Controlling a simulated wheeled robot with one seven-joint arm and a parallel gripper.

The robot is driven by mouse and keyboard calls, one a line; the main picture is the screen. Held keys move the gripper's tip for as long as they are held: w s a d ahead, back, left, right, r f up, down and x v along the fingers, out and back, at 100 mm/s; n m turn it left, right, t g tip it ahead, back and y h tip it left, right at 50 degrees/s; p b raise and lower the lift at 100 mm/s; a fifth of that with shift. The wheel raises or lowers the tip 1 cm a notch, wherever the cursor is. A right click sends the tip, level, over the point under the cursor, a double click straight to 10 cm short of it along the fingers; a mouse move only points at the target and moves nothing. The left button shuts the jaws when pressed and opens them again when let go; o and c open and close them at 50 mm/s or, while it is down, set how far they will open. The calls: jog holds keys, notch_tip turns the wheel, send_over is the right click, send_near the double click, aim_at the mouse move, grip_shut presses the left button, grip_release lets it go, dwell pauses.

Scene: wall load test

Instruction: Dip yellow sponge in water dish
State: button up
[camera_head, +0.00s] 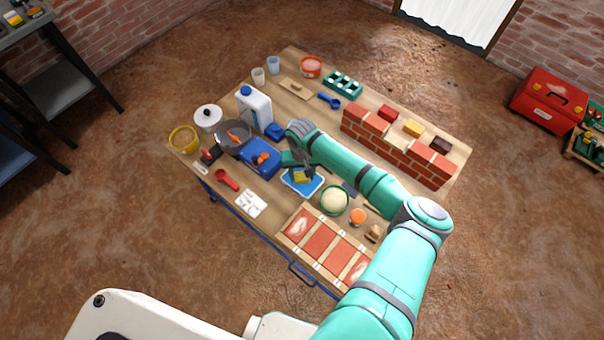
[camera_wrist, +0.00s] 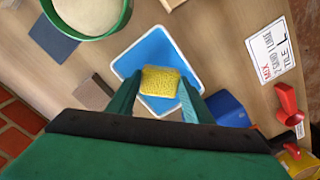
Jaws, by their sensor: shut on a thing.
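The yellow sponge (camera_wrist: 160,81) is between the two fingers of my gripper (camera_wrist: 158,95) in the wrist view, and the fingers are shut on it. It also shows in the head view (camera_head: 302,177), partly hidden by my gripper (camera_head: 299,170). The water dish (camera_wrist: 148,47) is a shallow blue square with a white rim. It lies on the table under the sponge, and in the head view (camera_head: 303,188) it shows around my gripper. The sponge is over the dish; I cannot tell whether it touches the water.
A green bowl of pale powder (camera_head: 334,201) stands right of the dish, and a blue box (camera_head: 258,157) left of it. A low brick wall (camera_head: 395,143) stands behind my arm. A framed brick panel (camera_head: 318,243) lies at the front. A label card (camera_head: 250,203) lies front left.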

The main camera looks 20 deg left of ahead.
aim_at(302, 176)
jog(key=shift+f, duration=0.4)
dwell(1.2)
jog(key=shift+r, duration=3.55)
jog(key=shift+d, duration=0.1)
